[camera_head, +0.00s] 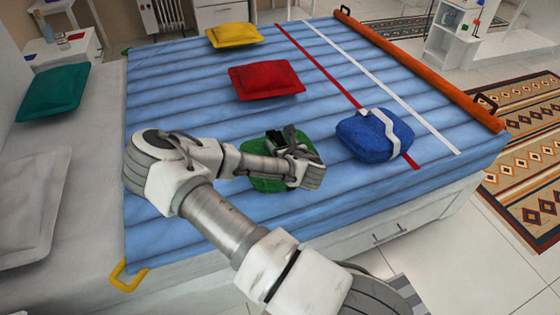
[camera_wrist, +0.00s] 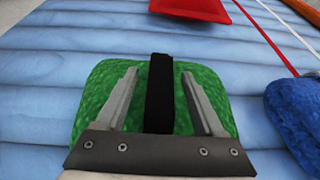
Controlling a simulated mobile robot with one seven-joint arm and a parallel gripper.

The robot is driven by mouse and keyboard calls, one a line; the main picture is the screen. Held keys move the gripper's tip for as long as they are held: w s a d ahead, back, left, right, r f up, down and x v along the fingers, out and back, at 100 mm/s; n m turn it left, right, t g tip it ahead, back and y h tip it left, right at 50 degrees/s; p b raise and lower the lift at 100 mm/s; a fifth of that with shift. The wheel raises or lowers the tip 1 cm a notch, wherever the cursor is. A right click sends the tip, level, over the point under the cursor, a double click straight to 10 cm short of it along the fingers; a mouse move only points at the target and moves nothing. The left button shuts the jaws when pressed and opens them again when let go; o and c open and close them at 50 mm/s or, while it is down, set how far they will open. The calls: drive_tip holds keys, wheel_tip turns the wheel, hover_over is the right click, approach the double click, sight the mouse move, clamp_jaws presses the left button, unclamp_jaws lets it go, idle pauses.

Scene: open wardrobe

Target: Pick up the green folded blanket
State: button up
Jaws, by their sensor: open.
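The green folded blanket (camera_head: 262,182) lies on the blue ribbed bed cover, partly hidden under my arm in the head view. In the wrist view the green blanket (camera_wrist: 97,88) fills the middle, below my gripper. My gripper (camera_head: 283,138) is over the blanket. In the wrist view my gripper (camera_wrist: 158,78) shows two grey fingers apart, with green visible between them and a black bar in the middle. Nothing is held. I cannot tell whether the fingertips touch the blanket.
A blue folded blanket (camera_head: 372,142) with a white band lies just right. A red cushion (camera_head: 266,80) and a yellow cushion (camera_head: 234,35) lie farther back. A teal cushion (camera_head: 53,92) is at the left. An orange roll (camera_head: 420,70) runs along the right edge.

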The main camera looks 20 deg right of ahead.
clamp_jaws()
idle(0.3)
idle(1.1)
